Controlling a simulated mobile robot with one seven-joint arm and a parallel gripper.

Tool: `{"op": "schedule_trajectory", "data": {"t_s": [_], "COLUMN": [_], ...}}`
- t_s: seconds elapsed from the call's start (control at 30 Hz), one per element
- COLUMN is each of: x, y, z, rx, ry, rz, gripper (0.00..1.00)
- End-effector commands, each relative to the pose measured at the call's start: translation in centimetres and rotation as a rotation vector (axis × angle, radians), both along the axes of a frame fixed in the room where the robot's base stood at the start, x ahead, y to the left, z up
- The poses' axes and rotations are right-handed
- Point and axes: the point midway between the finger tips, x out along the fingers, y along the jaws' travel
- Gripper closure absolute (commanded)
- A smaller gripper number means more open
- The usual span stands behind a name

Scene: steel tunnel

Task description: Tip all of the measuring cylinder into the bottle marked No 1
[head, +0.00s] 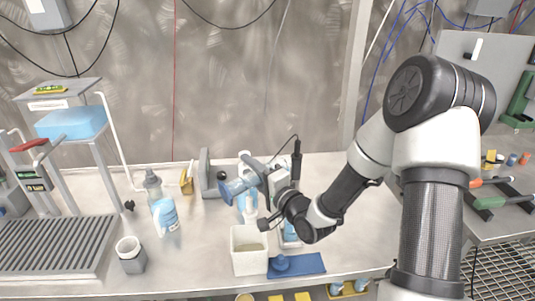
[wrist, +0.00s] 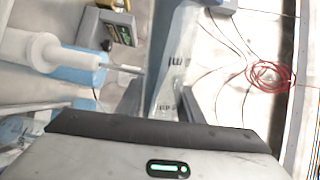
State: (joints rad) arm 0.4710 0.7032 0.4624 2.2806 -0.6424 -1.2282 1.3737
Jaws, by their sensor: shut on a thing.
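My gripper (head: 272,178) is shut on the measuring cylinder above the bench, near the middle. The cylinder (head: 243,184) looks clear with a blue end (head: 228,189) and is tipped far over, blue end to the left. In the wrist view a clear wall with dark marks (wrist: 177,82) shows beyond the gripper. Its mouth and contents cannot be made out. A white bottle with a blue label (head: 249,207) stands just behind and below the cylinder. Another bottle (head: 291,236) is partly hidden behind my arm. No number can be read on either.
A wash bottle (head: 163,213) stands to the left. A white open tub (head: 249,257) and a blue mat (head: 311,264) with a blue round piece lie in front.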

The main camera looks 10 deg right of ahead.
Motion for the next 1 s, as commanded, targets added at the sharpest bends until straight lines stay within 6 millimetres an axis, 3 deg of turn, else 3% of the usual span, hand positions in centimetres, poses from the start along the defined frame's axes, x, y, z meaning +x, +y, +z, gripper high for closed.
{"op": "schedule_trajectory", "data": {"t_s": [0.6,1.0], "x": [0.29,0.30], "y": [-0.50,-0.53], "z": [0.33,0.36], "rx": [0.175,0.185], "ry": [0.102,0.106], "rz": [0.000,0.000], "gripper": [0.91,0.91]}}
